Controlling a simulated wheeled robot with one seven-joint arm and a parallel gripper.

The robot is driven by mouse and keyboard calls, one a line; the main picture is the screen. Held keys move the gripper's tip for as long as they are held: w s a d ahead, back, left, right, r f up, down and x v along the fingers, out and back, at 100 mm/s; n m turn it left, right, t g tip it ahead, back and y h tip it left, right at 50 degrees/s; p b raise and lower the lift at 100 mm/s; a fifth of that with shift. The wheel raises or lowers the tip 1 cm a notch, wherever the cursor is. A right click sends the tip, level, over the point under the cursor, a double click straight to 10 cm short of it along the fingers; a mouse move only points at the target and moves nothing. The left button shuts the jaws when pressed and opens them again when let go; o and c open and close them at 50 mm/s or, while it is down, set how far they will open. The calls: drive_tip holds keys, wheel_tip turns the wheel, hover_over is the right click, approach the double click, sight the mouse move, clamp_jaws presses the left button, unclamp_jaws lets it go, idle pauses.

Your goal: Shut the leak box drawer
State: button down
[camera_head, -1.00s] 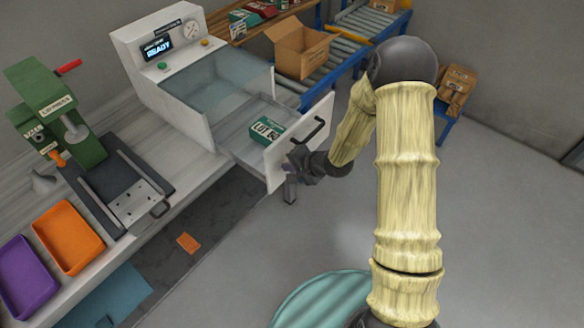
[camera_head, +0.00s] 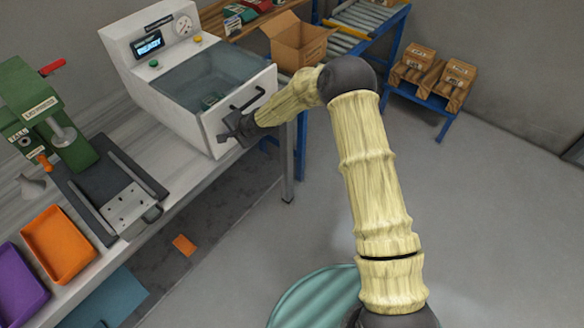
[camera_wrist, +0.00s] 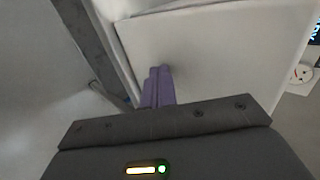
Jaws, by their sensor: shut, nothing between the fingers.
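The leak box (camera_head: 150,75) is a white machine with a lit display on the bench. Its drawer front (camera_head: 216,140) is a white panel with a dark bar handle (camera_head: 247,99), and it sits up against the box's body. My gripper (camera_head: 227,130) is shut and empty, at the drawer front below the handle. In the wrist view its purple fingertips (camera_wrist: 158,88) are against or very close to the white drawer panel (camera_wrist: 215,55); contact is hard to tell.
A green press (camera_head: 45,115) and orange (camera_head: 58,245) and purple (camera_head: 18,285) trays stand on the bench to the left. An open cardboard box (camera_head: 297,42) and a roller conveyor (camera_head: 355,25) are behind.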

drive_tip(key=shift+w+a+f, duration=0.1)
drive_tip(key=shift+w+a, duration=0.55)
drive_tip(key=shift+a, duration=0.2)
drive_tip(key=shift+w+a+r+b, duration=0.1)
drive_tip(key=shift+a+r+b, duration=0.05)
drive_tip(key=shift+r+b, duration=0.2)
drive_tip(key=shift+r, duration=0.1)
drive_tip(key=shift+d, duration=0.25)
drive_tip(key=s+d+r+b, duration=0.1)
drive_tip(key=s+d+r, duration=0.5)
drive_tip(key=s+d, duration=0.1)
drive_tip(key=shift+d, duration=0.85)
drive_tip(key=shift+s, duration=0.15)
